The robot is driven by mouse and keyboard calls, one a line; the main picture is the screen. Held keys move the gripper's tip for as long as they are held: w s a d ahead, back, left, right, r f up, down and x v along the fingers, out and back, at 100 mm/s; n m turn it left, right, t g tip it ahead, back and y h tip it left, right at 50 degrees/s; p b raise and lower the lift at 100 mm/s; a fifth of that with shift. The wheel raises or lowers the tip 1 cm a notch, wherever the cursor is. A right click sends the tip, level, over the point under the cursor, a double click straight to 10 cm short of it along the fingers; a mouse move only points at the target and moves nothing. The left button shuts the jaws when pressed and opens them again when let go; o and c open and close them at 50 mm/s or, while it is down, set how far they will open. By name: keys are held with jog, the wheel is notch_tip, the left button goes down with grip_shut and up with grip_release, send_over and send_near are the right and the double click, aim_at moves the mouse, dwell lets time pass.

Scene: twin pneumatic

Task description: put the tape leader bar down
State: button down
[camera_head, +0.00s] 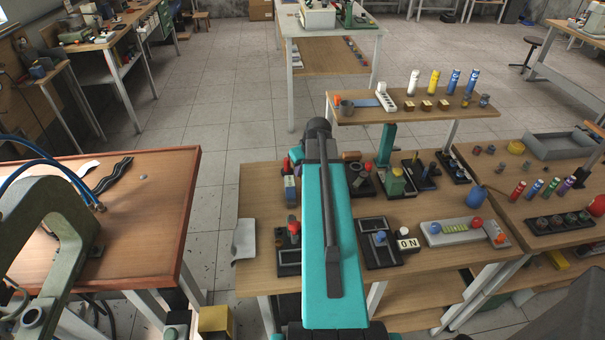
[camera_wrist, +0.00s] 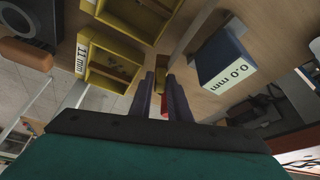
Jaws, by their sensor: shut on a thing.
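My gripper (camera_wrist: 162,82) shows in the wrist view, its two dark fingers shut on a small piece. Only a little reddish part of this piece shows between the fingers; I take it to be the tape leader bar (camera_wrist: 162,90). Its full shape and length are hidden. Yellow open trays (camera_wrist: 91,57), one labelled "11 mm", lie to the left of the fingers. A dark blue block with a white "0.0 mm" label (camera_wrist: 228,75) stands to the right. In the camera_head view my teal arm hides the gripper and the piece.
The wooden workbench (camera_head: 259,196) carries several black fixtures, a grey panel (camera_head: 466,232) with coloured knobs and an "ON" sign (camera_head: 408,244). A raised shelf (camera_head: 440,110) with bottles stands behind. A red-brown table (camera_head: 160,220) and green press frame (camera_head: 65,215) are at the left.

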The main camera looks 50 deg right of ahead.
jog(key=shift+f, duration=1.2)
jog(key=shift+f, duration=0.15)
jog(key=c, duration=1.9)
grip_release()
jog(key=shift+c, duration=0.2)
jog(key=shift+r, duration=0.25)
jog(key=b+v, duration=0.2)
jog(key=v, duration=0.9)
jog(key=shift+r, duration=0.4)
jog(key=shift+s, duration=0.15)
jog(key=shift+c, duration=0.3)
